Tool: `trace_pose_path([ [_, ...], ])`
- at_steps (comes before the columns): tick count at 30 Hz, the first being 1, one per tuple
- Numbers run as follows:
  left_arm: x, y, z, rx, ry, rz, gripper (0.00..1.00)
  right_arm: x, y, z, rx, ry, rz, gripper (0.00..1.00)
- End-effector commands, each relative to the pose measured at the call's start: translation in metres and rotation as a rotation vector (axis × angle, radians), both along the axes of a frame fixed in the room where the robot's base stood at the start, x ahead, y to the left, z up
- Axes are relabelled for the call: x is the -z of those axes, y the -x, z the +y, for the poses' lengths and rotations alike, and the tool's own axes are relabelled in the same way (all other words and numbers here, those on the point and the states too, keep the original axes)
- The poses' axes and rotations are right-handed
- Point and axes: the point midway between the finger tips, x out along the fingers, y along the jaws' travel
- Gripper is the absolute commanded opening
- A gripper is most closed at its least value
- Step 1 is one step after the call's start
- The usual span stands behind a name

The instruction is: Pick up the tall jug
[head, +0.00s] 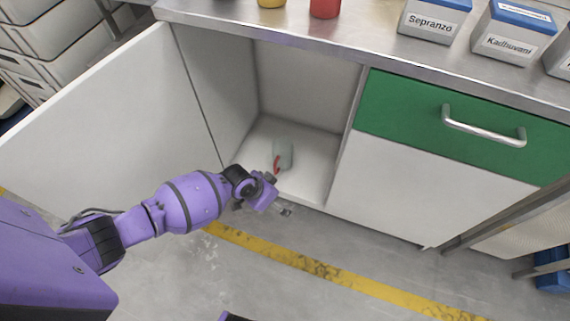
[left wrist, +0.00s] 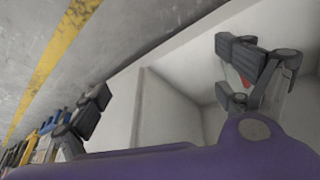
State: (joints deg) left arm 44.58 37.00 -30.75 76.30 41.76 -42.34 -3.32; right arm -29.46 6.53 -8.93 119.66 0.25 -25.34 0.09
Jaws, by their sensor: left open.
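The tall jug (head: 284,153) is a pale grey-green vessel with a red part low on its left side. It stands on the floor of the open cabinet compartment. My left gripper (head: 272,193) is at the compartment's front edge, just in front of and below the jug in the head view. It is open and holds nothing. In the left wrist view its two fingers (left wrist: 165,92) are spread wide. A small red patch shows behind the right-hand finger there; most of the jug is hidden in that view. My right gripper is not in view.
The cabinet door (head: 110,110) stands open on the left. A closed green drawer (head: 430,125) with a metal handle is on the right. The steel counter (head: 350,45) above holds labelled boxes (head: 432,20) and a red container (head: 324,8). The floor in front is clear, with a yellow line (head: 310,266).

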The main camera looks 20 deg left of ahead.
Motion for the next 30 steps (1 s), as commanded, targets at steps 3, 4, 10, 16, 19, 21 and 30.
trace_pose_path([
  [3,0.032,-0.082,0.028,-0.002,-0.051,0.001,0.95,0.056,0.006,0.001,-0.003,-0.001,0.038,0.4],
  [4,0.033,-0.1,0.034,-0.006,-0.06,0.001,0.95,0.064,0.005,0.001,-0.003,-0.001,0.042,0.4],
  [10,0.023,-0.189,0.066,-0.044,-0.098,-0.014,0.95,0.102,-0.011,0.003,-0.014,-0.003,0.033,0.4],
  [16,0.013,-0.221,0.075,-0.062,-0.104,-0.025,0.95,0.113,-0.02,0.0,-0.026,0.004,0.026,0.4],
  [19,0.022,-0.227,0.074,-0.064,-0.104,-0.026,0.95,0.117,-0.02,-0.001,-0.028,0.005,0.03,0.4],
  [21,0.028,-0.229,0.071,-0.063,-0.104,-0.027,0.95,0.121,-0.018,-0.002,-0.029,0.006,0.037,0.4],
  [30,0.061,-0.236,0.065,-0.062,-0.103,-0.028,0.95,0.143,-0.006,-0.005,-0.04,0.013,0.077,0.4],
])
